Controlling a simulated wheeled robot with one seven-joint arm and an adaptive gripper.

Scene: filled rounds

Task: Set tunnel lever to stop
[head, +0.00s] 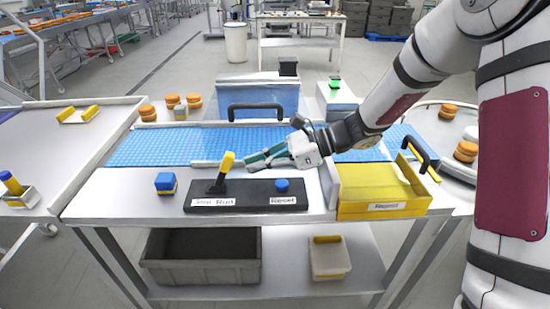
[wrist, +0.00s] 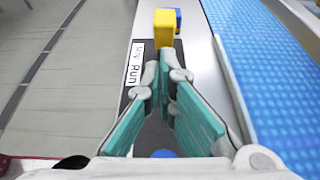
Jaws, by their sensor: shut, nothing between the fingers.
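The lever (head: 227,161) has a yellow grip on a dark stem and leans to the right, toward the "Run" end of its "Stop Run" label (head: 213,202). It rises from a black control panel (head: 245,196). In the wrist view the yellow grip (wrist: 164,28) stands just beyond my fingertips. My gripper (head: 250,161) is shut and empty, its teal fingers pointing left at the lever from its right side. A small gap seems to remain, but contact is hard to judge. In the wrist view my gripper (wrist: 162,78) hides part of the panel.
A blue button (head: 282,185) sits on the panel's right, below my gripper. The blue conveyor (head: 150,147) runs behind, with a handled blue box (head: 258,98) beyond. A yellow reject bin (head: 385,208) stands right.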

